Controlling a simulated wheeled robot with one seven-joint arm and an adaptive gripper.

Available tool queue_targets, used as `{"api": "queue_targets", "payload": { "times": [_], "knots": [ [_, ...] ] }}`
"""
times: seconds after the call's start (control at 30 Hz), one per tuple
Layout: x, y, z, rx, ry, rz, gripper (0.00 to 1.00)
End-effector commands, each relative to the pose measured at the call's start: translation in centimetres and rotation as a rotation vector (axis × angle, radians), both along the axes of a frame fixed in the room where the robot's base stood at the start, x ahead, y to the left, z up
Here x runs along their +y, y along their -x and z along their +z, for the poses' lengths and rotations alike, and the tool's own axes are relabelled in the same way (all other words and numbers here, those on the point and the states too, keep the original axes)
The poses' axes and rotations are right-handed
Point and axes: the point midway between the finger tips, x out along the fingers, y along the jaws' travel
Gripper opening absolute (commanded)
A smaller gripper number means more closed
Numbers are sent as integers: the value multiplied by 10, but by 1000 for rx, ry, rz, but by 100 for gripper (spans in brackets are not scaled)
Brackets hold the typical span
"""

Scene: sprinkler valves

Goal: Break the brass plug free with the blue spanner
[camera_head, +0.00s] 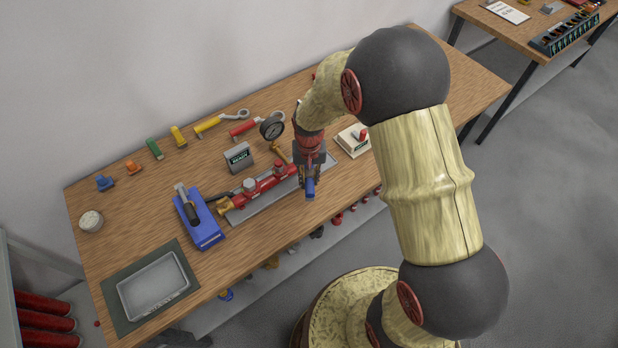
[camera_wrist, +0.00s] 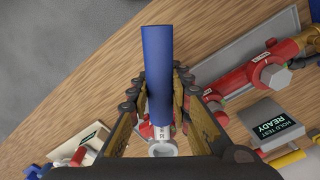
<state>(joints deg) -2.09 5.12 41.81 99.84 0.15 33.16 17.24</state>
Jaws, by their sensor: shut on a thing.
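My gripper (camera_head: 311,172) is shut on the blue spanner (camera_head: 310,189), above the right end of the red pipe assembly (camera_head: 268,184). In the wrist view the spanner's blue handle (camera_wrist: 157,70) stands between my fingers (camera_wrist: 158,95), with its steel ring head (camera_wrist: 163,149) below. Whether the ring sits around anything is hidden by my gripper. A brass fitting (camera_head: 225,205) is at the pipe's left end; it also shows at the wrist view's right edge (camera_wrist: 313,38). I cannot tell whether this is the brass plug. The pipe's right end is mostly hidden.
A "HOLD TEST READY" box (camera_head: 238,157) and a gauge (camera_head: 272,126) stand behind the pipe. A white box with a red lever (camera_head: 353,140) is right of my gripper. A blue block (camera_head: 203,228) and grey tray (camera_head: 152,286) lie left. Several tools line the back.

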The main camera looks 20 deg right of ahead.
Motion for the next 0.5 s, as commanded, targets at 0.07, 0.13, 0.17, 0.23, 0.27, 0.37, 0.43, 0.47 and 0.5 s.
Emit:
{"api": "queue_targets", "payload": {
  "times": [0.07, 0.13, 0.17, 0.23, 0.27, 0.37, 0.43, 0.47, 0.5],
  "knots": [
    [0, -1, 0, -1, 0, 0, 0],
    [0, -1, -2, -1, 0, 0, 0],
    [0, -1, -4, -1, 0, 0, 0],
    [0, -1, -7, -1, 0, 0, 0],
    [0, -1, -8, -1, 0, 0, 0],
    [0, -1, -13, -1, 0, 0, 0],
    [0, -1, -16, -2, 1, 0, 0],
    [0, -1, -17, -2, 0, 0, 0],
    [0, -1, -19, -2, 0, 0, 0]
  ]
}}
